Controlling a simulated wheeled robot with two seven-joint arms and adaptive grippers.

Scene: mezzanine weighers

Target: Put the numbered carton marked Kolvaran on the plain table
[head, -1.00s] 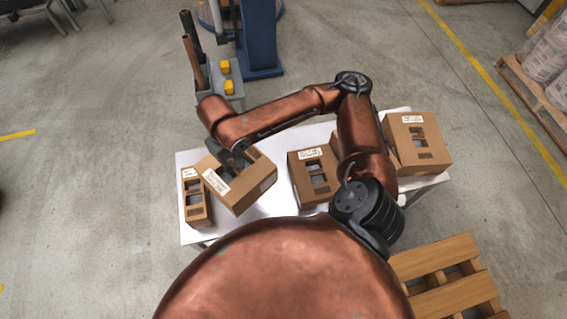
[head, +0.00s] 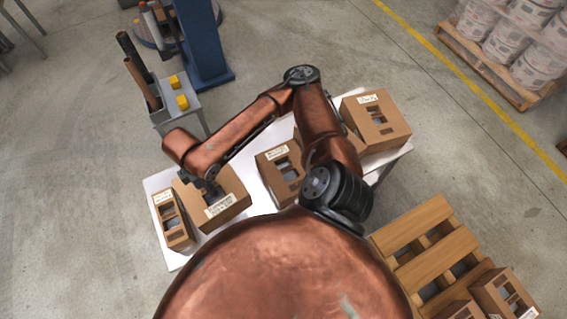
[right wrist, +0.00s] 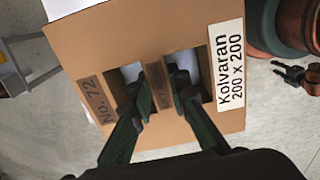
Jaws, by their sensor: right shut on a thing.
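The Kolvaran carton (head: 235,208) is brown, with a white label and two openings on top. The right wrist view shows "Kolvaran 200 x 200" and "No. 72" on the carton (right wrist: 190,28). My right gripper (head: 211,190) is shut on the strip between the openings, one finger in each; the fingers also show in the right wrist view (right wrist: 160,97). The carton is over the white table's (head: 262,200) left part; I cannot tell whether it touches the top. My left gripper (right wrist: 291,75) seems open and empty at the wrist view's right edge.
A narrow carton (head: 172,222) stands close left of the held one. A grey stand (head: 180,115) is behind. A wooden pallet (head: 415,245) with cartons lies front right.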

